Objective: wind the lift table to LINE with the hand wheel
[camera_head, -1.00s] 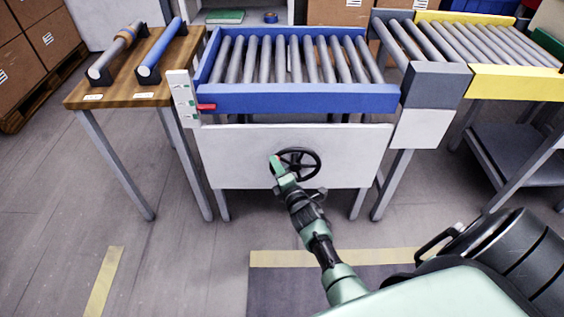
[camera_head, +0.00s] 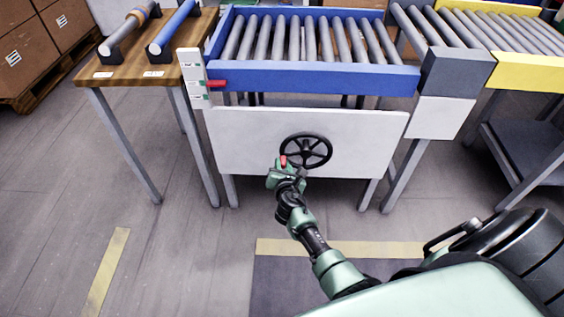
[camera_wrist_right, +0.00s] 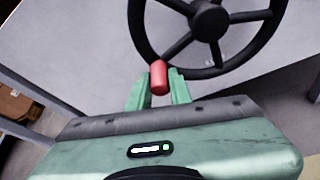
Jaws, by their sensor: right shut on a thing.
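The hand wheel (camera_head: 306,152) is black and spoked, on the white front panel (camera_head: 245,140) of the lift table. Its red knob (camera_head: 283,161) is at the wheel's lower left. My right gripper (camera_head: 284,168) is shut on this red knob (camera_wrist_right: 159,77), with a green finger on each side in the right wrist view. The lift table (camera_head: 310,77) has a blue frame and grey rollers. A red pointer (camera_head: 217,84) at its left corner points at a white scale (camera_head: 194,77) with small green marks; the lettering is too small to read. My left gripper is not in view.
A wooden table (camera_head: 130,73) with two rollers in cradles stands at the left. A yellow-framed roller conveyor (camera_head: 525,72) and a grey block (camera_head: 456,72) stand at the right. The floor in front of the panel is clear around my right arm.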

